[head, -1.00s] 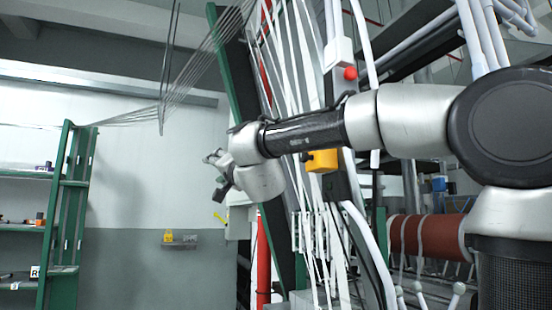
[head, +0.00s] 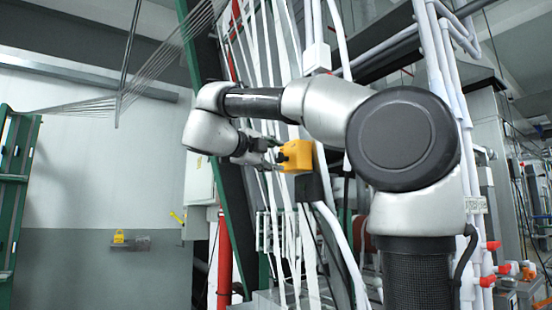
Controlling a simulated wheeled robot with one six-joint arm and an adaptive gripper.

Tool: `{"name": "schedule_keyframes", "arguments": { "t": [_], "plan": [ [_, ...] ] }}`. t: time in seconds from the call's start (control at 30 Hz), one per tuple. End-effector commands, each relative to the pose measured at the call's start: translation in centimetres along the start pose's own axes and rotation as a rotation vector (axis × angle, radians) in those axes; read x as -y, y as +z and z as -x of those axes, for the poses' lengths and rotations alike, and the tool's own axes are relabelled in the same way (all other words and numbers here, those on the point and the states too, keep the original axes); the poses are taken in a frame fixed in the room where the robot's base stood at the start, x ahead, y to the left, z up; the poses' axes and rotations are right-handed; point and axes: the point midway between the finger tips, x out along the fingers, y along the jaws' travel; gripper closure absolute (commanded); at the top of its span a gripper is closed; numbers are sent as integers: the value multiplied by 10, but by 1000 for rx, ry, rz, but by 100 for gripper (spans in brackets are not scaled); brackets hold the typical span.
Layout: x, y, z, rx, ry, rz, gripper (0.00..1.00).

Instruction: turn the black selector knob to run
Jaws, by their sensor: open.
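The yellow control box (head: 300,155) is mounted among the white webbing strands near the middle of the head view. The black selector knob (head: 282,157) shows as a small dark shape on the box's left face. My gripper (head: 275,153) is open and points right at the knob, with its fingertips right by it. I cannot tell whether the fingers touch the knob or sit around it. The knob's setting and any run mark are too small to read.
Long white webbing strands (head: 291,235) and a green slanted post (head: 238,190) stand close around the box. A white box (head: 316,58) is above my arm. A red vertical pipe (head: 224,260) is lower left. A wall shelf (head: 130,244) holds a yellow item.

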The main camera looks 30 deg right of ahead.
Motion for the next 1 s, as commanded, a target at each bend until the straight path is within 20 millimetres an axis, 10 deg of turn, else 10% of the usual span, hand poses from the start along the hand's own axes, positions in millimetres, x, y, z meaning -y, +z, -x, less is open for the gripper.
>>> {"name": "schedule_keyframes", "arguments": {
  "t": [0.47,0.73,1.0],
  "plan": [
    [0,0,-25,2,-1,0,49],
    [0,0,-24,2,-1,0,93],
    [0,0,-24,2,-7,-13,95]
  ]
}}
